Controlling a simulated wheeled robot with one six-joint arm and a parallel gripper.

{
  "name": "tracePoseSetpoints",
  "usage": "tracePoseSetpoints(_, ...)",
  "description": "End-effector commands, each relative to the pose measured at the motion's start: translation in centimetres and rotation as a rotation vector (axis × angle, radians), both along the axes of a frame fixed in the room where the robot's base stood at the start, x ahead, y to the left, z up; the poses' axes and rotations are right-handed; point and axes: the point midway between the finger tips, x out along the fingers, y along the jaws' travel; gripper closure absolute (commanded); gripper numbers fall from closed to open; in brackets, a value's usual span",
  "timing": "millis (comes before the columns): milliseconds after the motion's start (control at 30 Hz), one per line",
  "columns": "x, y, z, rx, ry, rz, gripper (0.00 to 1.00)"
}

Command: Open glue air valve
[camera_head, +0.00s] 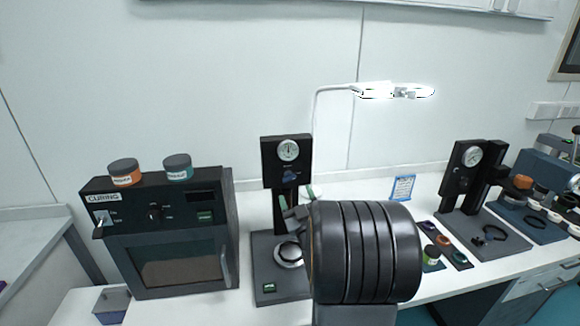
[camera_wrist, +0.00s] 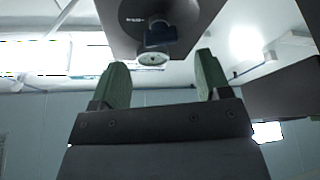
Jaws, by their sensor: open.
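A black stand (camera_head: 286,147) in the middle of the bench carries a round gauge and, below it, a blue knob (camera_head: 291,176), which I take for the air valve. In the wrist view the blue knob (camera_wrist: 160,33) hangs on a dark panel, beyond and between the two green fingertips. A pale round face (camera_wrist: 153,58) shows by it. My gripper (camera_head: 297,196) is open and empty, just below the knob in the head view. It also shows in the wrist view (camera_wrist: 161,60), apart from the knob. My arm hides part of the stand's base.
A curing oven (camera_head: 165,235) with two jars on top stands at the left. Another black gauge stand (camera_head: 466,165) is at the right. Small coloured pots (camera_head: 443,240) and a blue-framed sign (camera_head: 402,188) lie between. A lit lamp (camera_head: 395,91) rises behind.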

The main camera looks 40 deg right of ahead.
Motion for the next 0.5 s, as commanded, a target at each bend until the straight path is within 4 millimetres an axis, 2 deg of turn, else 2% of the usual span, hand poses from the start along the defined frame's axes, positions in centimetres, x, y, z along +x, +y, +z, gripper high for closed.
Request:
tracePoseSetpoints(33, 0.3, -0.1, 0.7, 0.004, 0.005, 0.001, 0.30)
tracePoseSetpoints(167, 0.7, -0.1, 0.8, 0.002, 0.004, -0.002, 0.30)
tracePoseSetpoints(300, 2.9, -0.8, 1.3, -0.001, 0.000, 0.000, 0.30)
tracePoseSetpoints(500, 4.7, -1.5, 2.0, -0.001, 0.000, -0.002, 0.30)
